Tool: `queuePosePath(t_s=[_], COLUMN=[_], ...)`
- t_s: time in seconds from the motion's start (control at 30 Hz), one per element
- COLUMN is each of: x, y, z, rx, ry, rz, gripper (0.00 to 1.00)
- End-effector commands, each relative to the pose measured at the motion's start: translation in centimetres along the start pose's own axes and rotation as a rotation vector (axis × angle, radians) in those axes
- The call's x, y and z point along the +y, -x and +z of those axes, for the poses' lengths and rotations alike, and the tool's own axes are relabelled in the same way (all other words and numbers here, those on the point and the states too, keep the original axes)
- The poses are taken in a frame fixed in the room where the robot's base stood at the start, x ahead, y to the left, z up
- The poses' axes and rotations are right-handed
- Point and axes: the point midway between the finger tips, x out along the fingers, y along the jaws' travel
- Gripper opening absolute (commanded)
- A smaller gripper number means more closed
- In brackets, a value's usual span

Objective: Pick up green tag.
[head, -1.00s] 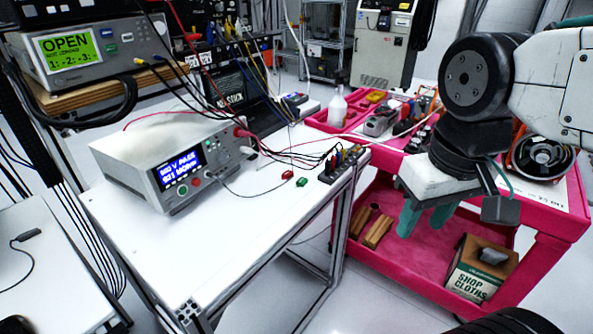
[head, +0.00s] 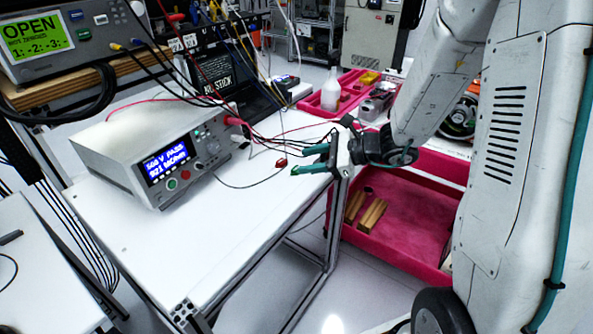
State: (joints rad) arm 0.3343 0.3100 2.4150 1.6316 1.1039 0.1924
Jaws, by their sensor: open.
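The green tag (head: 295,171) lies on the white bench top near its right edge, mostly hidden behind the tip of my gripper's lower finger. My gripper (head: 300,160) points left over the bench's right edge, with its two teal fingers spread apart and nothing seen between them. The tag appears at the lower fingertip; I cannot tell whether they touch. A red tag (head: 281,163) lies just left of the fingertips.
A white tester (head: 160,155) with a lit display stands on the white bench (head: 230,225). Cables and a thin lead run across the top near the tags. A pink cart (head: 400,235) stands to the right. The bench's front is clear.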

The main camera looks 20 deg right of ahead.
Motion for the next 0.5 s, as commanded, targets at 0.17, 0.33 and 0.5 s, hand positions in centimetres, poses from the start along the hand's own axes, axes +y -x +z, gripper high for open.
queuePosePath(t_s=[0.17, 0.33, 0.5], x=[-3.3, -4.4, -5.0], y=[-0.4, -0.5, -2.1], z=[-6.8, -9.5, -9.9], rx=[0.018, 0.028, 0.029], ry=[-0.267, -0.368, -0.379], rz=[-0.19, -0.269, -0.278], gripper=[0.42, 0.42, 0.42])
